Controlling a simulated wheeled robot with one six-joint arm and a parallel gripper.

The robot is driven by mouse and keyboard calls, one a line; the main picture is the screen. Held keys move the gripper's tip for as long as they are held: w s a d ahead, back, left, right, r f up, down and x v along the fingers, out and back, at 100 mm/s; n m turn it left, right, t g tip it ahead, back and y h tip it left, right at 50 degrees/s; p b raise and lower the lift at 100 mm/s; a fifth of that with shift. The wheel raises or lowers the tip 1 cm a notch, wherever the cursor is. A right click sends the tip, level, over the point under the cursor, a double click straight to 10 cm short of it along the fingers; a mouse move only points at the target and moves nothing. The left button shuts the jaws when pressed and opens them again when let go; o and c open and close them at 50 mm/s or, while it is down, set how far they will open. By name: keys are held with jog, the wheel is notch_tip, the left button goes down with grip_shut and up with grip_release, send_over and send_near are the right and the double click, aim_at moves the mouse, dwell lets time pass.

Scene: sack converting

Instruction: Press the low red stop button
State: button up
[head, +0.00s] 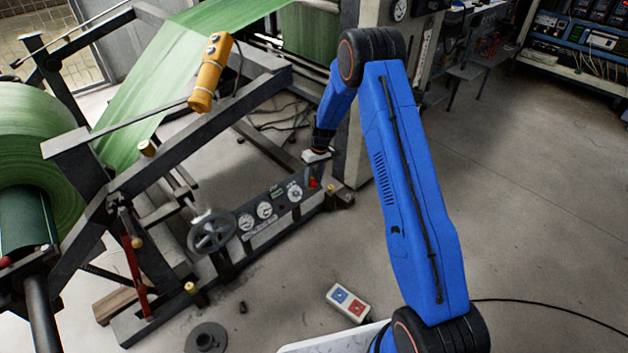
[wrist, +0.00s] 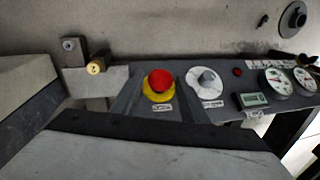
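The red stop button (wrist: 161,80) is a round mushroom head on a yellow base, with a small label below it. In the wrist view it stands near the middle, apart from anything of mine. In the head view the red button (head: 313,183) shows at the right end of the low control panel (head: 262,238). My gripper (head: 316,157) is just above that end of the panel, pointing down. Its fingers are too small there to tell open from shut. Pale, dark-edged shapes fill the bottom and left of the wrist view; I cannot tell whether they are fingers.
A white knob (wrist: 206,80), a small red light (wrist: 237,71), a display (wrist: 252,99) and gauges (wrist: 276,82) lie right of the button. A brass-coloured knob (wrist: 97,66) is left. A handwheel (head: 212,233) and a two-button box (head: 348,302) are near the machine. Floor at right is mostly clear.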

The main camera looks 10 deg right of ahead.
jog(key=shift+o, duration=0.4)
notch_tip(320, 180, up, 17)
jog(key=w+d, duration=0.1)
jog(key=d, duration=0.2)
jog(key=shift+r, duration=0.15)
dwell(0.4)
jog(key=s+d+r+m+t+h, duration=0.1)
jog(key=s+d+r+m+t, duration=0.15)
jog(key=s+r, duration=2.2)
jog(key=s+d+r+m+t+h, duration=0.1)
jog(key=s+m+t, duration=0.1)
jog(key=s, duration=2.7)
jog(key=shift+d+t, duration=0.4)
jog(key=shift+t, duration=0.15)
